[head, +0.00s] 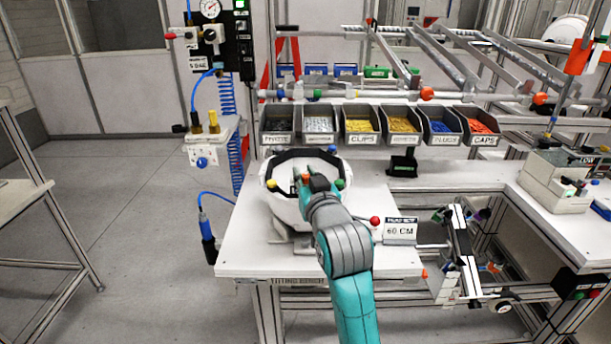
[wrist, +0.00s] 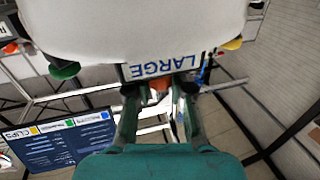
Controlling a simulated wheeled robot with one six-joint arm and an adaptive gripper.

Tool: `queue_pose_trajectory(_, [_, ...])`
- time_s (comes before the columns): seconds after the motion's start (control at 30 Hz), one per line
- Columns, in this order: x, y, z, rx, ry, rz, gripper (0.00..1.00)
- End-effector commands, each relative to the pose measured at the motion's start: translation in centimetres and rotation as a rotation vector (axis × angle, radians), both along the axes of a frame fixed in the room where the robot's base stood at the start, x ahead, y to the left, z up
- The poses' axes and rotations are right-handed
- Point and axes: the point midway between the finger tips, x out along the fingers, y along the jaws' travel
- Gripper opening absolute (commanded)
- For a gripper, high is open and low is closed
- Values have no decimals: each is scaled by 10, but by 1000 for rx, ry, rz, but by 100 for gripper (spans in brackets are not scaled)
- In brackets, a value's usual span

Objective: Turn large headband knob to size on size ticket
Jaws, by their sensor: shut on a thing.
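A white helmet shell (head: 283,207) with a dark inner band sits open side up on a stand on the fitting bench. In the wrist view the shell (wrist: 130,28) fills the top, with a plate reading LARGE (wrist: 163,66) upside down. My gripper (head: 311,181) is at the near side of the shell. In the wrist view its fingers (wrist: 159,92) are shut on an orange knob (wrist: 159,85) just below the plate; the fingers hide part of it. The size ticket (head: 400,231) reads 60 CM and stands at the bench's front right.
A row of grey bins (head: 361,127) with small coloured parts lines the back of the bench (head: 245,240). A red ball-topped lever (head: 375,221) is right of my arm. A blue hose and tool (head: 207,240) hang at the left. The left front of the bench is clear.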

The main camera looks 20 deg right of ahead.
Motion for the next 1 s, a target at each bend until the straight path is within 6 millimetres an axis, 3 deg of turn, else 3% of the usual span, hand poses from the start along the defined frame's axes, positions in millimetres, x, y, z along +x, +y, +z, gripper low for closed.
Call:
queue_pose_trajectory(0.17, [0,0,-1,0,1,-1,0])
queue_pose_trajectory(0.2, [0,0,-1,0,1,-1,31])
queue_pose_trajectory(0.27, [0,0,-1,0,1,-1,46])
queue_pose_trajectory(0.3, [0,0,-1,0,1,-1,48])
queue_pose_trajectory(0.67, [-5,0,0,0,0,-1,48])
queue_pose_trajectory(0.77, [-16,1,-1,0,1,-1,48])
queue_pose_trajectory(1.0, [-62,3,-1,-1,1,-1,48])
